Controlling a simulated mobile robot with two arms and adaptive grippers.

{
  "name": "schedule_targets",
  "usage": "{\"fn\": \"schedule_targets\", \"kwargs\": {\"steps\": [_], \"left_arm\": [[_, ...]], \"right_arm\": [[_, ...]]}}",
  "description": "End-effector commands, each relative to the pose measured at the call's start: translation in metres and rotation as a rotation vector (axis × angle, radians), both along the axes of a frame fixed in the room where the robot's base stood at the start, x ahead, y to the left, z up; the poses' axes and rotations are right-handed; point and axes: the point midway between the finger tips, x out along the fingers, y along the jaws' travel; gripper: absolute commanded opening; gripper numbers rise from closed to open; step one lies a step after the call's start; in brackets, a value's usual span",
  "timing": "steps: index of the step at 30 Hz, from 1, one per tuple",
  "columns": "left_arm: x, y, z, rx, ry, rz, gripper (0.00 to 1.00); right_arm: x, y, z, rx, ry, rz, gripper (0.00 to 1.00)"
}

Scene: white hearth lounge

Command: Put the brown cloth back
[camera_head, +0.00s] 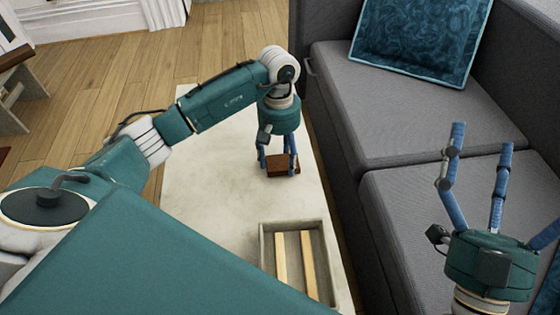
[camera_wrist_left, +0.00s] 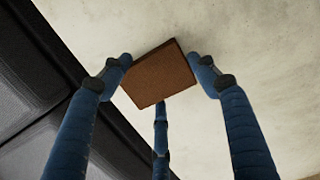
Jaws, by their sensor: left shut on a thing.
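The brown cloth (camera_head: 277,165) shows as a small folded brown block at my left gripper, over the pale table. In the left wrist view the brown cloth (camera_wrist_left: 160,78) sits tilted between the blue fingers. My left gripper (camera_head: 279,160) is shut on it, and its fingers (camera_wrist_left: 160,85) are around its sides. I cannot tell whether the cloth touches the table top. My right gripper (camera_head: 478,150) is open and empty, with its fingers pointing up in front of the grey sofa.
A shallow tray (camera_head: 264,249) with light wooden strips (camera_head: 295,262) stands at the near end of the pale table (camera_head: 215,190). The grey sofa (camera_head: 410,110) runs along the right, with a teal cushion (camera_head: 415,42). The table top around the cloth is clear.

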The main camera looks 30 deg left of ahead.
Motion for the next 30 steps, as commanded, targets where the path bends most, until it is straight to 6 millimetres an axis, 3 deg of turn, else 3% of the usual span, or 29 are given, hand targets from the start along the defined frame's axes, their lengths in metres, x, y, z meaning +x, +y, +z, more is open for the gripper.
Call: {"fn": "schedule_targets", "kwargs": {"steps": [3,18,19,21,30], "left_arm": [[0.0,0.0,-0.01,-0.001,-0.001,0.001,0.39],[0.0,0.0,-0.012,0.001,-0.001,0.0,0.39],[0.0,0.0,-0.013,0.001,-0.001,0.0,0.62],[0.0,0.0,-0.012,0.001,-0.001,0.001,0.76],[0.0,0.0,-0.012,0.001,-0.001,0.001,0.79]], "right_arm": [[-0.009,-0.001,0.01,0.018,-0.06,0.003,1.0],[-0.015,-0.002,0.017,0.028,-0.098,0.005,1.0],[-0.015,-0.002,0.018,0.029,-0.101,0.005,1.0],[-0.015,-0.002,0.018,0.029,-0.1,0.005,1.0],[-0.015,-0.002,0.018,0.028,-0.099,0.005,1.0]]}}
